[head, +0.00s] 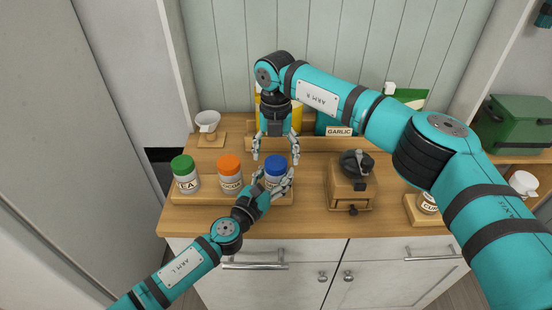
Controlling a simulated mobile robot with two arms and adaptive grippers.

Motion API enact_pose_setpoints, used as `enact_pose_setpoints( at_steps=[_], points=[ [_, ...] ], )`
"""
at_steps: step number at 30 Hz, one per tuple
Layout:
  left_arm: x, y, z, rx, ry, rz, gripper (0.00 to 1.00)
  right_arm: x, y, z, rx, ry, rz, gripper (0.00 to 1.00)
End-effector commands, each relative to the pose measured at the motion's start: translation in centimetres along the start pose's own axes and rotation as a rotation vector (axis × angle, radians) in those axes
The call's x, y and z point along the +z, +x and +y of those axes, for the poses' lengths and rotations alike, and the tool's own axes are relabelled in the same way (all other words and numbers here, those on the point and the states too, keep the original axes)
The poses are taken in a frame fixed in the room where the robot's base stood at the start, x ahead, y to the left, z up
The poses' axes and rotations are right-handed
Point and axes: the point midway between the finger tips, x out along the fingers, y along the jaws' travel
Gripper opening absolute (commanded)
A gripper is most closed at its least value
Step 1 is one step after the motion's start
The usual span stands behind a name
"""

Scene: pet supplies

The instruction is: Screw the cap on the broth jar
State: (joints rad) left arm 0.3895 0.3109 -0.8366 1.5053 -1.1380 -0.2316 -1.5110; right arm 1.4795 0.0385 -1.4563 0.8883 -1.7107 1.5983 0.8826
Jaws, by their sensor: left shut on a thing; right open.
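A jar (272,181) with a blue cap (275,164) stands at the right end of a low wooden tray (210,197). Its label is hidden by my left gripper; the two jars beside it carry other labels, so I take it as the broth jar. My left gripper (274,182) is shut around the jar body from the front. The blue cap sits on top of the jar; I cannot tell how tight it is. My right gripper (276,159) points down from above, open, with its fingers on either side of the cap and apart from it.
On the tray, a green-capped jar (186,181) and an orange-capped cocoa jar (230,180) stand left. A wooden grinder (350,188) stands right of the tray. A white cup (207,121) is at the back left. A rack labelled garlic (339,131) lines the back.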

Motion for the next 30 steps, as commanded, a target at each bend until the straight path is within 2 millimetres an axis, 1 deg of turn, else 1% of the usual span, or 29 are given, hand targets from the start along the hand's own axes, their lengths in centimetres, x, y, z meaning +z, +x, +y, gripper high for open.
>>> enact_pose_setpoints(
  at_steps=[1,4,10,13,17,20,27,30],
  points=[
    [-0.1,0.0,0.0,-0.001,0.001,0.002,0.00,0.1,-0.8,0.0,0.000,0.000,-0.002,0.76],
    [-0.1,-0.1,0.0,-0.001,0.001,0.002,0.00,0.0,-1.5,0.0,-0.001,0.000,-0.001,0.76],
    [-0.1,-0.1,0.0,-0.001,0.001,0.002,0.00,0.0,-1.6,0.0,-0.001,0.000,0.000,0.76],
    [-0.1,-0.1,0.0,-0.001,0.001,0.002,0.00,0.0,-1.6,0.0,-0.001,-0.006,0.000,0.73],
    [-0.1,-0.1,0.0,-0.001,0.001,0.002,0.00,0.0,-1.8,0.0,0.000,-0.084,0.000,0.73],
    [-0.1,-0.1,0.0,-0.001,0.001,0.002,0.00,0.0,-2.3,0.0,0.000,-0.228,0.000,0.73],
    [-0.1,-0.1,0.0,-0.001,0.001,0.002,0.00,0.0,-3.7,0.0,-0.001,-0.721,-0.001,0.73],
    [-0.1,-0.1,0.0,-0.001,0.001,0.002,0.00,0.0,-4.2,0.0,-0.001,-0.906,-0.001,0.73]
  ],
)
